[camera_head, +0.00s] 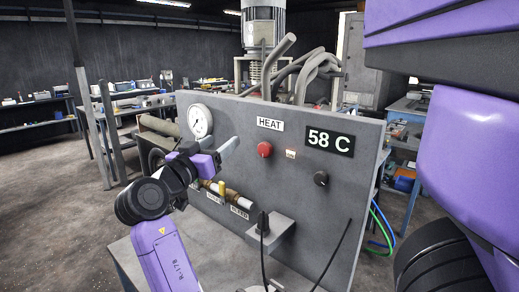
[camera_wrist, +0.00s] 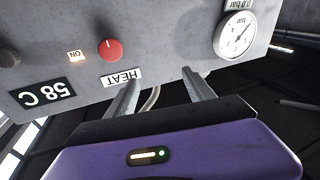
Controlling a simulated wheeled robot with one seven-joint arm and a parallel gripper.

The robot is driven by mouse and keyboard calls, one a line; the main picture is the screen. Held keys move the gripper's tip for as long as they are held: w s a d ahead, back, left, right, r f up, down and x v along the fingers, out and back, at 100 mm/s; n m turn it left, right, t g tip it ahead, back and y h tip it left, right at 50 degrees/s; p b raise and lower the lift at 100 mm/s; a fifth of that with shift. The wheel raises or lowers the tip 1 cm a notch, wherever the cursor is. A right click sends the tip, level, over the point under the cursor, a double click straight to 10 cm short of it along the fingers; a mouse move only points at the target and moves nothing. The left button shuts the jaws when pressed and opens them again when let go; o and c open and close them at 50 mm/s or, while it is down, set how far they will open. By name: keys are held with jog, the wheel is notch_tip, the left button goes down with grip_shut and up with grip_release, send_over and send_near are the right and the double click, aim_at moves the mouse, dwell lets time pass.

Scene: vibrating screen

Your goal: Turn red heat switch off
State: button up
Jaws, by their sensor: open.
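The red heat switch (camera_head: 264,149) is a round knob on the grey panel, below the white HEAT label (camera_head: 270,124). In the wrist view, which shows the panel upside down, the red knob (camera_wrist: 110,49) has a pale mark on its face. A small lit ON sign (camera_wrist: 76,56) is beside it. My gripper (camera_head: 228,150) is left of the knob and apart from it. In the wrist view my gripper (camera_wrist: 160,76) has its two fingers spread with nothing between them. The knob lies to the left of both fingers there.
A 58 C display (camera_head: 330,142) and a black knob (camera_head: 321,178) are right of the switch. A pressure gauge (camera_head: 200,121) and brass valves (camera_head: 222,190) are on the panel's left. A plug with a black cable (camera_head: 263,228) sits below. Hoses (camera_head: 320,66) rise behind the panel.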

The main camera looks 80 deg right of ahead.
aim_at(263, 149)
jog(key=s+a+f+m+g+y, duration=0.2)
jog(key=s+f+m+g+y, duration=0.15)
jog(key=s, duration=0.25)
jog(key=shift+m+g+h, duration=0.25)
jog(key=shift+m+g, duration=0.2)
jog(key=p+x, duration=0.1)
jog(key=x, duration=0.2)
jog(key=p+x, duration=0.1)
jog(key=x, duration=0.2)
jog(key=shift+d+r, duration=0.25)
jog(key=shift+d, duration=0.15)
jog(key=shift+s+d+f+p, duration=0.1)
jog(key=shift+s+d+p, duration=0.2)
jog(key=shift+d, duration=0.2)
grip_shut()
